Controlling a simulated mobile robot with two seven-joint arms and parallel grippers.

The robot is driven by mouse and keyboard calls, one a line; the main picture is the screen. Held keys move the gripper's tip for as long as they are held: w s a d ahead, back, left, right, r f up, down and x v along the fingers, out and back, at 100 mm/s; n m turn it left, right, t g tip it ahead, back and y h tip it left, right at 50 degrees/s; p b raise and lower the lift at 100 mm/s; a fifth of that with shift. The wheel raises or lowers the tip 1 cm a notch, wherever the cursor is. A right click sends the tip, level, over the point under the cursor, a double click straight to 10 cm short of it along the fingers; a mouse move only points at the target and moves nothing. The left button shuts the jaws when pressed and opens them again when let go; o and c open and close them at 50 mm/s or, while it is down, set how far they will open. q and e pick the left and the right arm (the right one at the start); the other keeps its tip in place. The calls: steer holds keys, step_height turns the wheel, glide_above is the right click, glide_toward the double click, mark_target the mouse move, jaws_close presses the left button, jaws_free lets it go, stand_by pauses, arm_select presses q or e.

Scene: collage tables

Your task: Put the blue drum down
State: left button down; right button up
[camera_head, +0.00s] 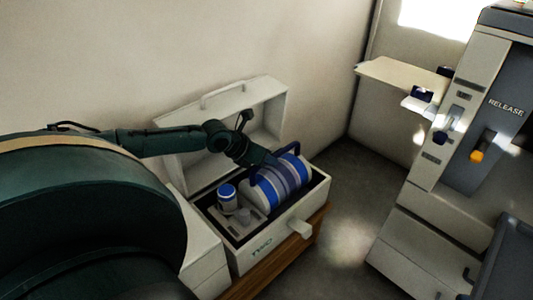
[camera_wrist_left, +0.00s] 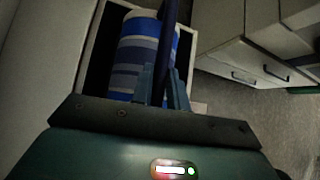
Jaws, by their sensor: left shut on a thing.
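The blue drum (camera_head: 262,192), banded in blue, white and grey, lies on its side in an open white box (camera_head: 309,214). I cannot tell whether it rests on the box's floor. My left gripper (camera_head: 270,163) reaches in from the left and is shut at the drum's dark blue handle bar. In the left wrist view the drum (camera_wrist_left: 128,55) shows behind the gripper fingers (camera_wrist_left: 166,88), with the handle (camera_wrist_left: 166,40) between them. My right gripper is in neither view.
A white bottle with a blue cap (camera_head: 228,198) stands in the box beside the drum. The box's lid (camera_head: 268,112) is raised at the back. The box stands on a wooden surface (camera_head: 283,262). A large machine marked RELEASE (camera_head: 480,120) stands at right, with bare floor between.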

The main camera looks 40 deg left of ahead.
arm_select(q)
steer(key=shift+w+f, duration=0.1)
steer(key=shift+f, duration=0.55)
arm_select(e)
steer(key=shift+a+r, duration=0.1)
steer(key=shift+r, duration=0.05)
arm_select(q)
steer(key=c, duration=1.8)
jaws_free()
steer(key=shift+f, duration=0.25)
steer(key=o, duration=0.4)
steer(key=shift+o, duration=0.2)
steer(key=shift+r, duration=0.15)
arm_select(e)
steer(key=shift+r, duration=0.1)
